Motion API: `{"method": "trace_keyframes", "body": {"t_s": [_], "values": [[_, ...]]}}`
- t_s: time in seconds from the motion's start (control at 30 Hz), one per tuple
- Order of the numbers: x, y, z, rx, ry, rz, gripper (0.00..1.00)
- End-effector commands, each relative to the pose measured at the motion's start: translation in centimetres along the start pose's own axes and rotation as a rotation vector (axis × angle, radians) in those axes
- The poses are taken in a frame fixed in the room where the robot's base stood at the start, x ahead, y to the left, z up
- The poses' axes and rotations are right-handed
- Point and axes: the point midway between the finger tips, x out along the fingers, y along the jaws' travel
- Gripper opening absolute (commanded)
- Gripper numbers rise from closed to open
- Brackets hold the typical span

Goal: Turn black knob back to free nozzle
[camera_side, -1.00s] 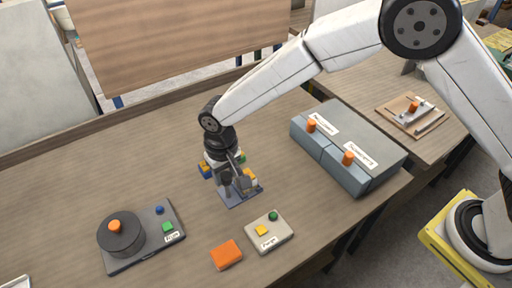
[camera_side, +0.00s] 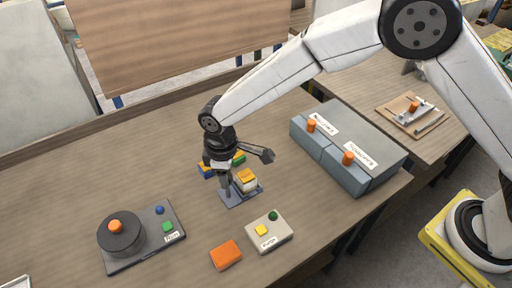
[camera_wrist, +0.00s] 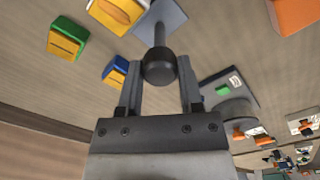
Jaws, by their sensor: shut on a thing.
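The black knob (camera_wrist: 160,68) is a round ball on a short post, on the small blue-grey holder plate (camera_side: 236,200). In the wrist view, the knob sits between the two fingers of my gripper (camera_wrist: 160,74), which is shut on it. In the side view my gripper (camera_side: 226,186) points down over the plate and mostly hides the knob. A yellow-and-white block (camera_side: 246,181), perhaps the nozzle, sits on the plate beside the knob; it also shows at the top of the wrist view (camera_wrist: 118,12).
A green-and-yellow block (camera_wrist: 67,40) and a blue-and-yellow block (camera_wrist: 115,72) stand close behind the plate. In front are a button box (camera_side: 270,232) and an orange block (camera_side: 226,255). A black round unit (camera_side: 120,236) is front left, grey drawers (camera_side: 350,150) right. The table's left is clear.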

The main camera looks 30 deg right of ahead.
Motion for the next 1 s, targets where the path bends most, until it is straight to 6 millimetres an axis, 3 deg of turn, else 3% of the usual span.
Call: {"method": "trace_keyframes", "body": {"t_s": [0.63, 0.67, 0.73, 0.77, 1.0], "values": [[-0.08, 0.02, -0.04, -0.069, 0.001, 0.001, 0.00], [-0.08, 0.02, -0.04, -0.069, 0.001, 0.001, 0.56], [-0.07, 0.01, -0.04, -0.069, 0.001, 0.001, 0.78], [-0.07, 0.01, -0.04, -0.068, 0.001, 0.001, 0.81], [-0.03, 0.00, -0.02, -0.067, 0.000, 0.000, 0.81]]}}
